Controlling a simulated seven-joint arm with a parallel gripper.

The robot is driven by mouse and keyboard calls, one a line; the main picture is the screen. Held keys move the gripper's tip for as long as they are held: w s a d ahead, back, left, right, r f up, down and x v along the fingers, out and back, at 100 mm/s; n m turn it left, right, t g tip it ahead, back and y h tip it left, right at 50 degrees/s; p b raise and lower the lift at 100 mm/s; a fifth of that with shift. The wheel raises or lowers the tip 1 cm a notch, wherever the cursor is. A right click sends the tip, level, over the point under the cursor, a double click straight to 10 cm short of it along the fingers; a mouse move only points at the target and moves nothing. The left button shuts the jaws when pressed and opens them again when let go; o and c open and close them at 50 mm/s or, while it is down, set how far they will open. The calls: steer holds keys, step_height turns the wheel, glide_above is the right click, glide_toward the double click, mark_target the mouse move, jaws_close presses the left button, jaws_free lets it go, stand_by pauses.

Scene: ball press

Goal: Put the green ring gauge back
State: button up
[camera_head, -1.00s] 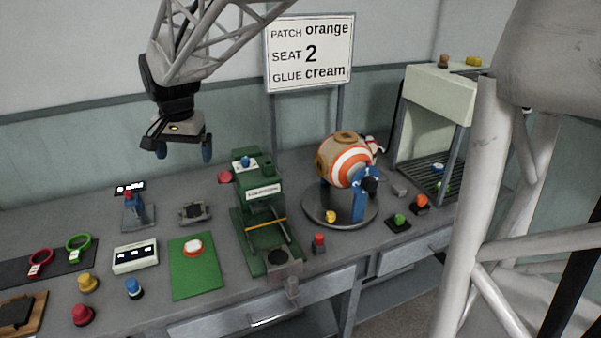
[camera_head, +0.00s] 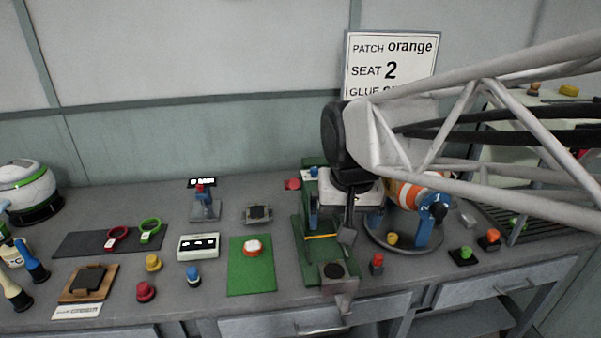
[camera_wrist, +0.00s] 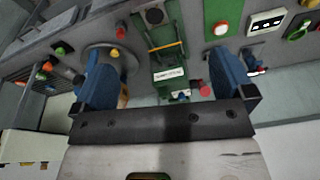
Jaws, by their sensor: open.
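The green ring gauge (camera_head: 150,229) lies on a dark mat (camera_head: 80,243) at the left of the bench, beside a red ring gauge (camera_head: 116,236). The green ring also shows near the right edge of the wrist view (camera_wrist: 299,29). My gripper (camera_head: 345,214) points down over the green press, far to the right of the rings. In the wrist view its two blue fingers (camera_wrist: 165,80) are wide apart with nothing between them. The press (camera_wrist: 168,60) shows beyond the fingers. My arm hides part of the press and the striped ball in the head view.
A sign (camera_head: 390,65) stands behind the press, and a striped ball on a round stand (camera_head: 405,240) is to the right. Between rings and press are a white display box (camera_head: 198,246), a small post device (camera_head: 205,207) and a green mat (camera_head: 250,280). Coloured knobs stand along the front.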

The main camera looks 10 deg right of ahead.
steer(key=s+d+f+n, duration=0.1)
steer(key=s+d+f, duration=0.2)
steer(key=s, duration=0.7)
steer(key=shift+f, duration=0.5)
